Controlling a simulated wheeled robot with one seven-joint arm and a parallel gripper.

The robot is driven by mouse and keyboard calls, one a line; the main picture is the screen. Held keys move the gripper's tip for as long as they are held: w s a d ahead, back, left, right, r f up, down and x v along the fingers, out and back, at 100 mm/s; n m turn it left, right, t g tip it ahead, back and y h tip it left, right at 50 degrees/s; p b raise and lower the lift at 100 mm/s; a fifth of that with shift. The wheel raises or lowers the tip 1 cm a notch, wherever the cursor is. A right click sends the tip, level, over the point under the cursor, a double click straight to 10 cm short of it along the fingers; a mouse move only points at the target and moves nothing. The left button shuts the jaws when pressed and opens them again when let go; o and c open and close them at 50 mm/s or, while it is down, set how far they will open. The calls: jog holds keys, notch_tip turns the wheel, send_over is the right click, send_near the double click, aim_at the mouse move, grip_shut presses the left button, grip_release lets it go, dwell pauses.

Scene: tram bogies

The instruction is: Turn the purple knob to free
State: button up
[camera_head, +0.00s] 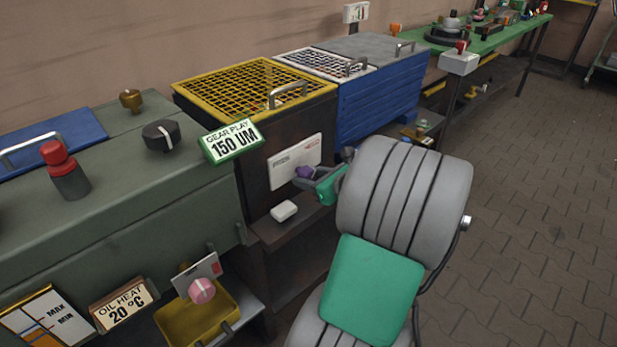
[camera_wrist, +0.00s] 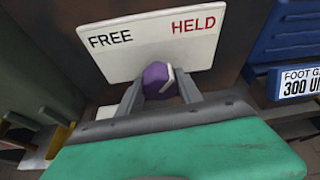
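The purple knob (camera_wrist: 156,80) sits on a white plate (camera_wrist: 150,42) marked FREE at the left and HELD at the right. Its white pointer mark is at its upper right, on the HELD side. The knob also shows in the head view (camera_head: 304,171), on the front of the dark cabinet with the yellow mesh top. My gripper (camera_wrist: 160,84) has its two fingers on either side of the knob, very close to it. I cannot tell whether they press on it. In the head view, my gripper (camera_head: 312,177) is partly hidden by my arm.
A white block (camera_head: 284,210) is below the plate. A green bench (camera_head: 110,205) with a black knob (camera_head: 161,135) and a GEAR PLAY sign (camera_head: 232,141) stands at the left. A blue cabinet (camera_head: 375,100) stands to the right. The paved floor at the right is clear.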

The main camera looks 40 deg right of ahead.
jog(key=c, duration=0.8)
